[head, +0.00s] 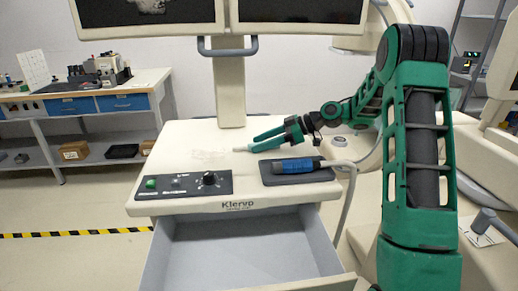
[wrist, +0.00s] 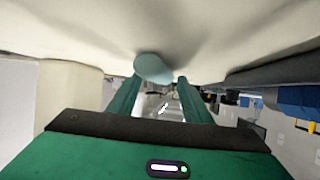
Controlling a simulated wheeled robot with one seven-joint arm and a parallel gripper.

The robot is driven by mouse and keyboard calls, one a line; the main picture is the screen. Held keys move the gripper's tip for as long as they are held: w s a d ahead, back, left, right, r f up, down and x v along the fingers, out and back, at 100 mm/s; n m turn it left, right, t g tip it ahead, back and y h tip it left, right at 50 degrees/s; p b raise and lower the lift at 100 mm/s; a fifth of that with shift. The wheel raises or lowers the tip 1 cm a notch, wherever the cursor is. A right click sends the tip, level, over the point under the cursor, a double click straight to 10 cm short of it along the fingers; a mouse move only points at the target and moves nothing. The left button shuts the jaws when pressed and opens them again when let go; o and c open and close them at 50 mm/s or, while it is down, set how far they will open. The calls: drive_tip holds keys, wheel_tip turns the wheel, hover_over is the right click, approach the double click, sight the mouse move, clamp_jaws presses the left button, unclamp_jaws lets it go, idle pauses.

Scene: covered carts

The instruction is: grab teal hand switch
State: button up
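The teal hand switch shows in the wrist view as a pale teal rounded end (wrist: 153,67), just beyond my fingertips. It overlaps the left fingertip and lies partly between the two fingers. In the head view only a small pale tip (head: 239,149) shows beside the lower finger, low over the cart top. My gripper (head: 254,143) has green fingers that point left across the cart top. In the wrist view my gripper (wrist: 159,80) has its fingers apart, with a clear gap between them. Whether a finger touches the switch, I cannot tell.
The cart top (head: 185,140) carries a control panel (head: 184,185) and a dark pad (head: 275,178) with a blue-handled tool (head: 298,164). Below, a drawer (head: 245,255) stands open and empty. A monitor post (head: 229,90) rises behind. A workbench (head: 85,95) stands at the back left.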

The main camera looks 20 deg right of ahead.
drive_tip(key=c, duration=0.9)
drive_tip(key=shift+r, duration=0.1)
